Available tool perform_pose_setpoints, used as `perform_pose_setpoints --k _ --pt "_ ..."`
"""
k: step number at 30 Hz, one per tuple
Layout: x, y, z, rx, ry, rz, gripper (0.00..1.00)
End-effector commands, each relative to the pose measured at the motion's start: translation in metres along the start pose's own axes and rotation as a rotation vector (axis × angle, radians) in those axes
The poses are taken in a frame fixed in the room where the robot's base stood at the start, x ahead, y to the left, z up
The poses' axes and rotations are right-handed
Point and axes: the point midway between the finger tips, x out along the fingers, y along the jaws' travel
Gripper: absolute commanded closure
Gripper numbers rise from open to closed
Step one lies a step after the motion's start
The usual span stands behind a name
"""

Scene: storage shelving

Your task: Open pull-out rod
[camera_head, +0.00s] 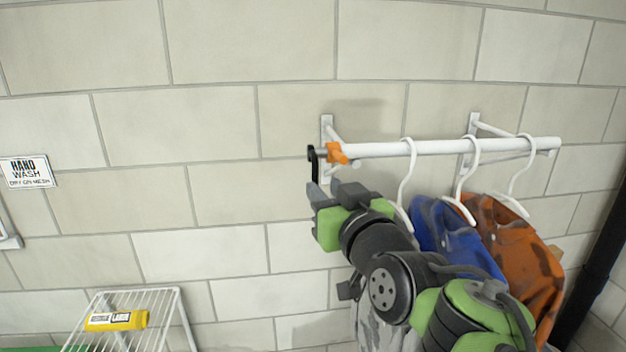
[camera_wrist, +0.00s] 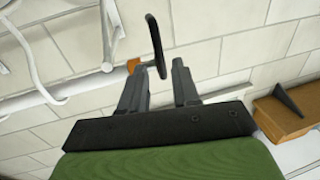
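The pull-out rod is the white wall-mounted bar (camera_head: 470,147) with an orange collar (camera_head: 337,153) and a black hooked handle (camera_head: 314,165) at its left end. In the head view my gripper (camera_head: 325,188) is just below the handle. In the wrist view the black handle (camera_wrist: 156,46) stands at the fingertips, its lower end in the gap between the two fingers of my gripper (camera_wrist: 161,66). The fingers are apart. The handle looks closer to the left finger; whether it touches is unclear. The collar (camera_wrist: 133,66) shows beside the left fingertip.
White hangers (camera_head: 405,180) carry a blue garment (camera_head: 450,232), an orange one (camera_head: 520,245) and a grey patterned one, partly behind my arm. A wire rack (camera_head: 160,310) with a yellow item (camera_head: 117,320) stands lower left.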

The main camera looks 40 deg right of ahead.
Motion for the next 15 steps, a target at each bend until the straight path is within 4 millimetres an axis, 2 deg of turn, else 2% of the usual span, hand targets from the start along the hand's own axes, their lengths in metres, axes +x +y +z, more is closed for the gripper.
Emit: perform_pose_setpoints --k 1,3,6,9,15 --pt "0.014 0.0 0.001 -0.001 -0.005 -0.001 0.69" --pt "0.029 0.0 0.001 -0.001 -0.005 -0.001 0.69" --pt "0.046 0.0 0.001 0.0 -0.003 0.0 0.69" --pt "0.055 0.0 0.0 -0.001 -0.001 0.0 0.69" --pt "0.058 0.0 0.0 0.0 0.0 0.001 0.69"
